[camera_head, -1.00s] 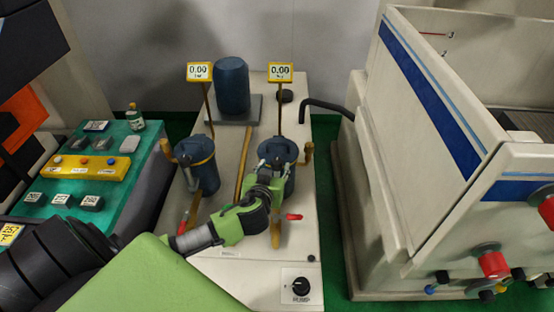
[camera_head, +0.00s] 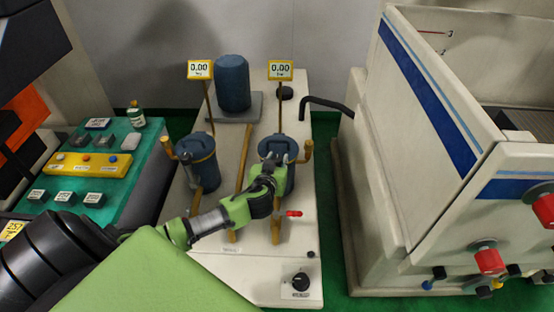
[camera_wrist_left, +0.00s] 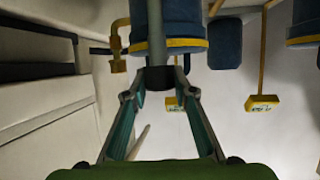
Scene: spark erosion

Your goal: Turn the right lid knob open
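The right blue canister (camera_head: 274,146) stands on the white bench under a yellow 0.00 display. My left gripper (camera_head: 280,163) is at the near side of its lid and hides much of the front. In the left wrist view, a grey bar, the right lid knob (camera_wrist_left: 156,35), crosses in front of the blue canister (camera_wrist_left: 183,22). The exact contact is hard to see. My right gripper is not in view.
A second blue canister (camera_head: 196,160) stands to the left, with a wooden-coloured pipe (camera_head: 243,160) between the two. A red-tipped valve (camera_head: 293,213) and a black dial (camera_head: 300,282) are in front. A large white machine (camera_head: 400,170) stands right, a green control panel (camera_head: 120,165) left.

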